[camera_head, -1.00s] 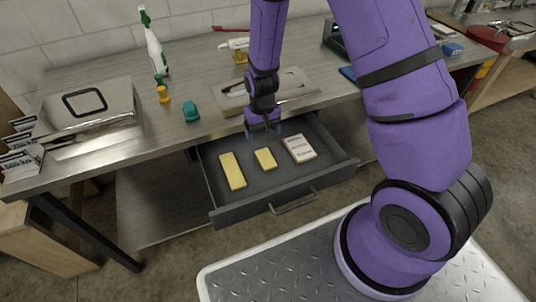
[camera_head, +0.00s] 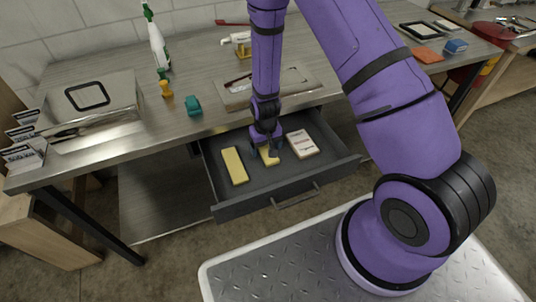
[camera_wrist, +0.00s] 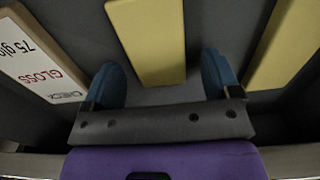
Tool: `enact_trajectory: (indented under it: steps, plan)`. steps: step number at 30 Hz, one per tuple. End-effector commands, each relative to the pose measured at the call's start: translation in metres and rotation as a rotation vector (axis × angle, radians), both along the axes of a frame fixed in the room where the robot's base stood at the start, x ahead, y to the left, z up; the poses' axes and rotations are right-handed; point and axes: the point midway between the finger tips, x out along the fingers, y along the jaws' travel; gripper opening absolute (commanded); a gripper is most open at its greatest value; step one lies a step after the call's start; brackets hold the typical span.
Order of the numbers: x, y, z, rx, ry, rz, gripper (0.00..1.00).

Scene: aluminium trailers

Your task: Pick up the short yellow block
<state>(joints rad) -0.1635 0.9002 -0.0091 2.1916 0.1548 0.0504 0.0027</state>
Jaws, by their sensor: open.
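The short yellow block (camera_head: 269,156) lies in the open drawer (camera_head: 287,186), between a longer yellow block (camera_head: 234,166) on the left and a white labelled box (camera_head: 302,144) on the right. My gripper (camera_head: 266,152) is low over the short block and hides part of it in the head view. In the wrist view the short block (camera_wrist: 148,40) extends up from between my two blue fingertips (camera_wrist: 166,78), with a gap on both sides. My gripper is open and empty. The longer block (camera_wrist: 287,45) shows at the right there, and the white box (camera_wrist: 38,55) at the left.
The metal workbench (camera_head: 215,122) overhangs the drawer's back. On it are a teal object (camera_head: 193,105), a yellow-orange piece (camera_head: 166,89), a spray bottle (camera_head: 156,45) and a metal case (camera_head: 90,105). The drawer walls and front handle (camera_head: 295,197) surround the blocks.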

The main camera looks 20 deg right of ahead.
Motion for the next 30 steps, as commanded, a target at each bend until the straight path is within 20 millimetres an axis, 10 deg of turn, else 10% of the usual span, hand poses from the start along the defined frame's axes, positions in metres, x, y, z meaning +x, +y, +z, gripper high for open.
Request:
enact_trajectory:
  steps: [9,16,30]
  plan:
    - [0.0,-0.0002,-0.0043,0.0,0.0,0.0,0.83]
    - [0.0,-0.0002,-0.0041,0.0,0.0,0.0,0.3]
    - [0.0009,-0.0001,0.0048,0.0,-0.003,0.0,0.3]
